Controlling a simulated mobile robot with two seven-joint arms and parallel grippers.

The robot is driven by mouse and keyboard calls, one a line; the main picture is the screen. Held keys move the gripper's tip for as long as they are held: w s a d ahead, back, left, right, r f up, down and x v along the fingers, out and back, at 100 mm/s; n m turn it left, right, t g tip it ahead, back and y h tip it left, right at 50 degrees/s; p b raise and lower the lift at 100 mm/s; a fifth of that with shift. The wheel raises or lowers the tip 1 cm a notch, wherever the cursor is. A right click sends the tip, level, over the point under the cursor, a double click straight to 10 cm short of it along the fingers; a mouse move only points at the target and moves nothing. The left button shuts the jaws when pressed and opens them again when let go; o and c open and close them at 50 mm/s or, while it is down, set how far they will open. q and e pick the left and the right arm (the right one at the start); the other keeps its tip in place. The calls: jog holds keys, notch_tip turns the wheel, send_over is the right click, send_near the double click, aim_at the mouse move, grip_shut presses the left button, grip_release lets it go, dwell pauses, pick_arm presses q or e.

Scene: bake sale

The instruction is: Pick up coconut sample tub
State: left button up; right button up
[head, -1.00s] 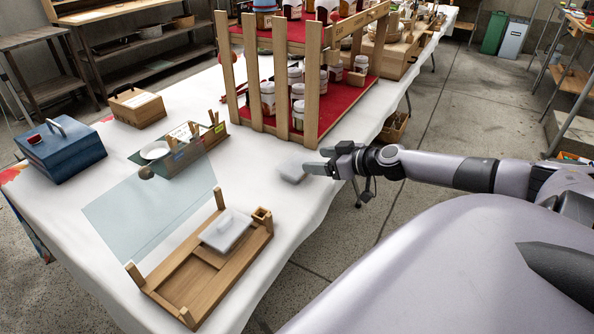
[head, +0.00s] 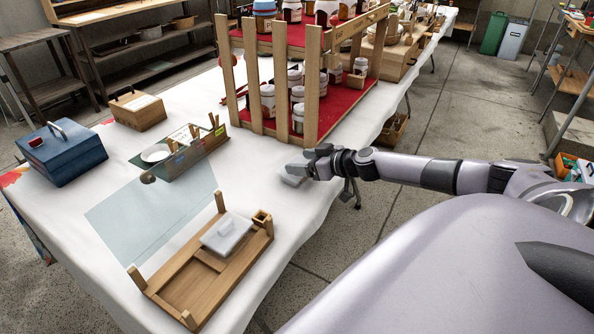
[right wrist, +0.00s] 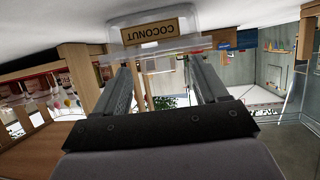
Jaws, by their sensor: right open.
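The coconut sample tub (right wrist: 118,35) is a clear, lidded box with a brown label reading "COCONUT", seen upside down in the right wrist view. In the head view the tub (head: 291,181) lies on the white-covered table, partly hidden by my right gripper (head: 300,169). In the right wrist view my right gripper (right wrist: 160,65) is open, its two fingertips at the tub's near edge with the label between them. I cannot tell whether they touch it. My left gripper is not in view.
A wooden rack (head: 315,85) of jars on red shelves rises behind the gripper. The table's right edge is close by.

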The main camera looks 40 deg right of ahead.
jog(key=c, duration=1.2)
